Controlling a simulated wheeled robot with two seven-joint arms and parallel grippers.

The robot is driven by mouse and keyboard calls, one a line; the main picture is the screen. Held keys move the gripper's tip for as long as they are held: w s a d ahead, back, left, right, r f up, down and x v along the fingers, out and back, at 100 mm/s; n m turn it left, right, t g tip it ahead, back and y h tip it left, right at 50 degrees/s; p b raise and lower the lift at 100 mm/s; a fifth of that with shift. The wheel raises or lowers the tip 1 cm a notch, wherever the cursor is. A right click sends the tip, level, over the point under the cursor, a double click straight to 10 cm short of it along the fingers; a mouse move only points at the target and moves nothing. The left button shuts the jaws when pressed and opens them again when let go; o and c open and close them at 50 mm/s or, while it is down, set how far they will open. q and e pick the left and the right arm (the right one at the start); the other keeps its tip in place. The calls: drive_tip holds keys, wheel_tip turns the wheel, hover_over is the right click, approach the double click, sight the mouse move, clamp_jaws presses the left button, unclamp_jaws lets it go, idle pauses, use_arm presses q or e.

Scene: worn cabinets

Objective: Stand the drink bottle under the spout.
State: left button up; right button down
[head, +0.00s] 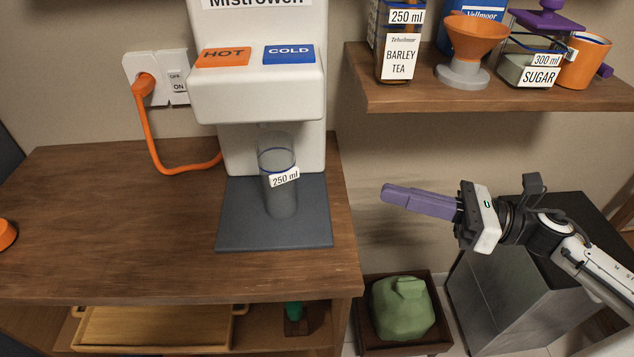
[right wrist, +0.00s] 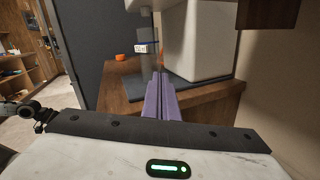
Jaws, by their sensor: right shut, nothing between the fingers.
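A clear bottle (head: 279,190) labelled "250 ml" stands upright on the dark mat (head: 235,225) in front of the white dispenser (head: 262,90), below its spout (head: 265,125). My right gripper (head: 388,194), with purple fingers, is shut and empty. It is apart from the bottle, to its right, past the counter's right edge. It also shows in the right wrist view (right wrist: 158,82), pointing toward the counter. My left gripper is not in view.
A wall shelf (head: 500,95) at the upper right holds a barley tea container (head: 399,55), an orange funnel (head: 475,40) and a sugar jar (head: 530,70). A green object (head: 402,307) lies in a box below.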

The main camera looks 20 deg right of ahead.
drive_tip(key=r+n+g, duration=0.1)
drive_tip(key=n+g, duration=0.1)
drive_tip(key=n, duration=0.2)
drive_tip(key=p, duration=0.3)
approach(279, 178)
drive_tip(key=shift+y, duration=0.3)
drive_tip(key=w+f, duration=0.1)
drive_tip(key=w, duration=0.1)
drive_tip(key=w+a+f, duration=0.1)
drive_tip(key=w, duration=0.1)
drive_tip(key=shift+a+f, duration=0.15)
drive_tip(key=shift+f, duration=0.25)
drive_tip(key=shift+w+a+f, duration=0.1)
drive_tip(key=shift+w+a, duration=0.15)
drive_tip(key=shift+a, duration=0.35)
drive_tip(key=shift+w+f, duration=0.1)
